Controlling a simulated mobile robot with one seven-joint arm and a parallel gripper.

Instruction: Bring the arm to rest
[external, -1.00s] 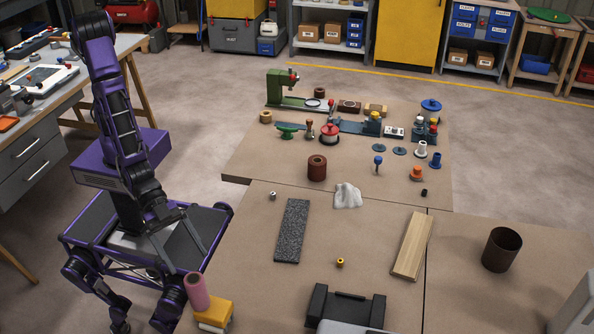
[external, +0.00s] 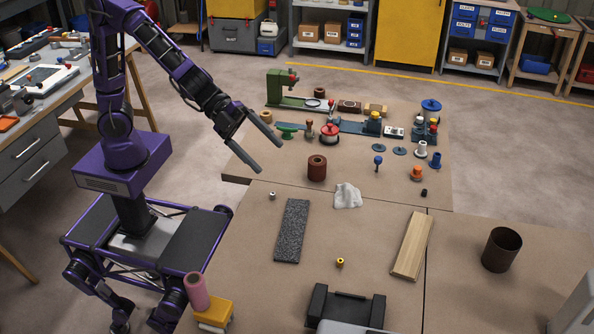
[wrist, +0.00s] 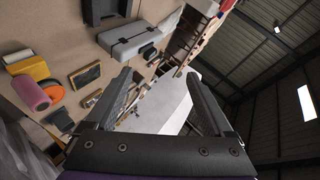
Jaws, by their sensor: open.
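My arm is raised and reaches out to the right from my body in the external view. My gripper (external: 263,148) is open and empty, held above the left edge of the far worktop. Its two fingers are spread wide and touch nothing that I can see. In the wrist view my gripper (wrist: 165,95) shows both fingers apart, with no thing between them. The wrist view is tilted sideways, with the worktop at left and the roof at right.
On the near worktop lie a dark grey slab (external: 292,231), a white cloth (external: 347,196) and a wooden board (external: 411,246). A pink roll (external: 197,291) stands near my base.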

